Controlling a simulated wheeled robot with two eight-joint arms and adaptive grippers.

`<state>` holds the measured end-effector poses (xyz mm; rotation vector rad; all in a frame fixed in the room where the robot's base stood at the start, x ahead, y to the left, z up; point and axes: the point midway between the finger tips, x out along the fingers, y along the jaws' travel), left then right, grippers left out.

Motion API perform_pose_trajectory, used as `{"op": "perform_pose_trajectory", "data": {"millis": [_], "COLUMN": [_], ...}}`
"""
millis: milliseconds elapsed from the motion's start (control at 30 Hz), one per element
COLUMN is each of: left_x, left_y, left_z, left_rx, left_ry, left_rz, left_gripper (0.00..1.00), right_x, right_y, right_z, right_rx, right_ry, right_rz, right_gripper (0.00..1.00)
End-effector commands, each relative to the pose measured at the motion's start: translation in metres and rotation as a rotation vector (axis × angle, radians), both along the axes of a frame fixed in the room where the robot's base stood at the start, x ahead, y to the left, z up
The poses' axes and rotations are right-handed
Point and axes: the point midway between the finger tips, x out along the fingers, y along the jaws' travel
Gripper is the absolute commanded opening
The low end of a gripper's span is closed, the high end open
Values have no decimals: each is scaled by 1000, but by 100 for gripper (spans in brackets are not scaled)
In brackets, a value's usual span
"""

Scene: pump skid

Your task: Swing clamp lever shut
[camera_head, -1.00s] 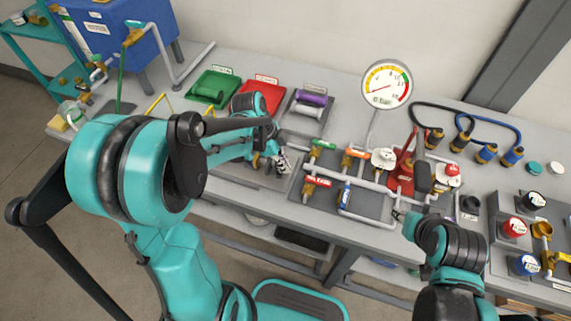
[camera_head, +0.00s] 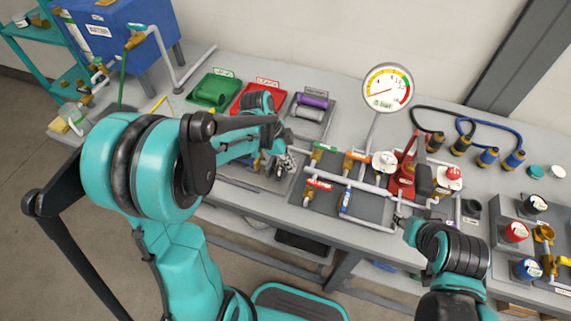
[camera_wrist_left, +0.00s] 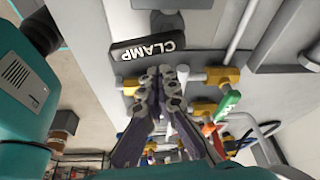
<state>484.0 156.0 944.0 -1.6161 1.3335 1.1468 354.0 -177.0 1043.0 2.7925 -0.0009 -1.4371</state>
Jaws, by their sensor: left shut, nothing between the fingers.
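In the left wrist view, a black plate lettered CLAMP (camera_wrist_left: 146,47) lies on the grey bench just beyond the fingertips of my left gripper (camera_wrist_left: 162,74). The fingers are shut with nothing between them. Brass fittings and a pale pipe (camera_wrist_left: 182,73) lie beside and under the fingertips; I cannot tell the clamp lever apart from them. In the head view my left gripper (camera_head: 287,165) is low over the bench, left of the valve panel, and its arm hides much of the spot. My right gripper (camera_head: 400,220) is at the bench front; its fingers are too small to read.
Right of my left gripper are a green-handled valve (camera_head: 325,147), an orange-handled valve (camera_head: 357,156) and a red pump-like unit (camera_head: 402,178). A round gauge (camera_head: 387,88) stands behind. Green (camera_head: 212,92) and red (camera_head: 250,101) trays sit at the back.

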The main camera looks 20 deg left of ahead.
Motion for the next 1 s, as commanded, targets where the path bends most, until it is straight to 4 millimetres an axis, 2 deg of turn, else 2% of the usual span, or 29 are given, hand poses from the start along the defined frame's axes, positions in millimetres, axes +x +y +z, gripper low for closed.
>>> {"op": "perform_pose_trajectory", "data": {"millis": [100, 200, 300, 500, 700, 1000], "left_x": [6, 4, 3, 1, 0, 0], "left_y": [-22, -9, -2, 10, 14, 15], "left_z": [-1, 30, 51, 82, 94, 94], "left_rx": [-1, 0, 0, -1, -1, -1], "left_ry": [-1, -1, 1, 0, 0, 0], "left_rz": [-2, 6, 5, 4, 3, 3], "left_gripper": [0, 0, 0, 0, 0, 0], "right_x": [0, 0, 0, 0, 0, 0], "right_y": [0, 0, 0, 0, 0, 0], "right_z": [-2, 13, 21, 30, 33, 33], "right_rx": [0, 0, 0, 0, 0, 0], "right_ry": [0, 0, 0, 0, 0, 0], "right_rz": [0, 0, 0, 0, 0, 0], "right_gripper": [40, 40, 40, 40, 40, 40]}}
